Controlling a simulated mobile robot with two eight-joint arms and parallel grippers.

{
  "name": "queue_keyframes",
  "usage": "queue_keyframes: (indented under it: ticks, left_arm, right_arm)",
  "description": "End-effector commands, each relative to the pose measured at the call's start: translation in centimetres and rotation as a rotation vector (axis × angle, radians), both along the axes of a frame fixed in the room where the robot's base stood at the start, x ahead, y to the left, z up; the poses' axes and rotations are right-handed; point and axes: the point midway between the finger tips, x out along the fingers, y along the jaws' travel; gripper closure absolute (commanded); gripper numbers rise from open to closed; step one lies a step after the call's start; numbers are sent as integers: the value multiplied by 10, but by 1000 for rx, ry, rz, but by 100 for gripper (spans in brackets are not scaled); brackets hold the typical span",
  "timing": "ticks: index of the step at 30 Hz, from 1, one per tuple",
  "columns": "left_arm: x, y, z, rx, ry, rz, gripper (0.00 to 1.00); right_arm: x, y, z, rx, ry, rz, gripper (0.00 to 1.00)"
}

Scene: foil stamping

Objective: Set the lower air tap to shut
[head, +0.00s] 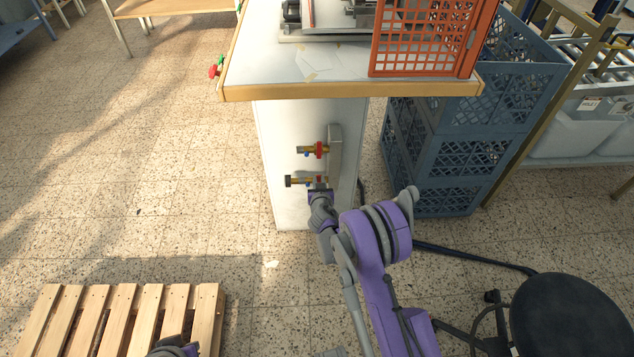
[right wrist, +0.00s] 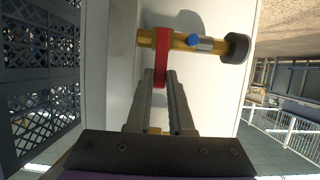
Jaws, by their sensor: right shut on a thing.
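The lower air tap (head: 299,181) is a brass-coloured pipe with a black end on the white cabinet's front. My right gripper (right wrist: 160,82) is shut on the red handle, one finger on each side. In the head view this gripper (head: 319,189) partly covers the tap. The upper air tap (head: 309,150), also brass with a red handle, is just above. My left gripper's fingers are not visible.
The cabinet (head: 275,140) stands under a wood-edged table (head: 345,90) carrying an orange crate (head: 425,38). Blue crates (head: 440,160) stand to the right. A pallet (head: 130,310) lies bottom left and a black stool (head: 570,315) stands bottom right. The floor left of the cabinet is clear.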

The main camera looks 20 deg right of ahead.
Motion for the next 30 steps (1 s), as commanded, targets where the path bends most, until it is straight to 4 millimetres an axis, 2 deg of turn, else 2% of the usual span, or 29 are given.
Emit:
queue_keyframes:
  ticks: [16, 17, 21, 30]
  left_arm:
    - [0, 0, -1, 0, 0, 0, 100]
    - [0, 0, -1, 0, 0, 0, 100]
    - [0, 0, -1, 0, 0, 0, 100]
    - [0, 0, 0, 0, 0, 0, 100]
  right_arm:
    - [0, -2, 0, 25, -6, -1, 100]
    - [-1, -2, 0, 25, -6, -1, 75]
    - [0, -2, 0, 24, -6, 0, 50]
    - [-1, -1, 0, 23, -6, 0, 50]
